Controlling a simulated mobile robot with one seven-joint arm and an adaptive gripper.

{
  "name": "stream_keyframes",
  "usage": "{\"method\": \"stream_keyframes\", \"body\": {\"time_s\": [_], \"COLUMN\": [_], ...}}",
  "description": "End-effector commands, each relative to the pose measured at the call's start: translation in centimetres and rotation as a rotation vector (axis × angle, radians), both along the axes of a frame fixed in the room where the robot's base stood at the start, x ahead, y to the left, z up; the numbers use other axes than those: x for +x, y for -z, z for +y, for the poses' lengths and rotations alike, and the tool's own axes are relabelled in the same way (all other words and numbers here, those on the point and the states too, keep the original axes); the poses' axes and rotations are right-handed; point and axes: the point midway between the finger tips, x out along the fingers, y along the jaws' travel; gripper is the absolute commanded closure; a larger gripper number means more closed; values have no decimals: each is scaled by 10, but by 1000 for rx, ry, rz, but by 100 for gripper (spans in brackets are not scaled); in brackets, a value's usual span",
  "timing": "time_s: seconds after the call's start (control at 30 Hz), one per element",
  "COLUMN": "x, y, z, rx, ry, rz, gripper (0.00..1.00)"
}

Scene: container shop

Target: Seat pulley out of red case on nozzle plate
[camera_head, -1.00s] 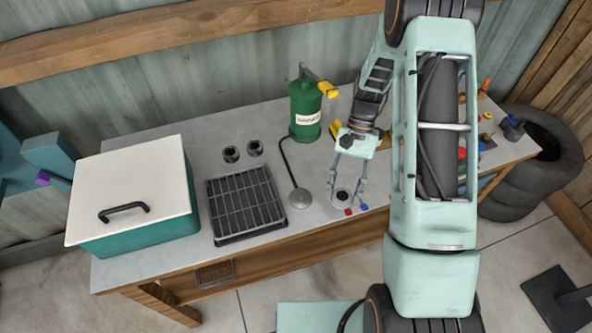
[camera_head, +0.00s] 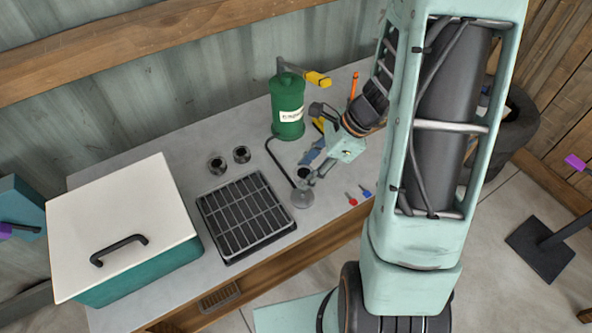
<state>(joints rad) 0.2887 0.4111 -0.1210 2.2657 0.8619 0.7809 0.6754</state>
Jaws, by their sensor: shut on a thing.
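My gripper (camera_head: 308,179) is shut on a small round thing with a dark middle (camera_head: 304,174), which looks like the pulley. The red case is not in view; my arm hides the bench's right part.
A black grate (camera_head: 246,213) lies left of the plate. Two dark rings (camera_head: 217,164) (camera_head: 241,154) stand behind it. A teal box with a white lid (camera_head: 122,212) fills the left end.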

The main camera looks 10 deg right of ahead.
Motion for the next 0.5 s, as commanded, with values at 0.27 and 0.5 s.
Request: {"method": "stream_keyframes", "body": {"time_s": [0.27, 0.5], "x": [0, 0], "y": [6, 28], "z": [-2, -2], "rx": [1, 1], "ry": [45, 43], "rz": [0, 0], "gripper": [92, 92]}}
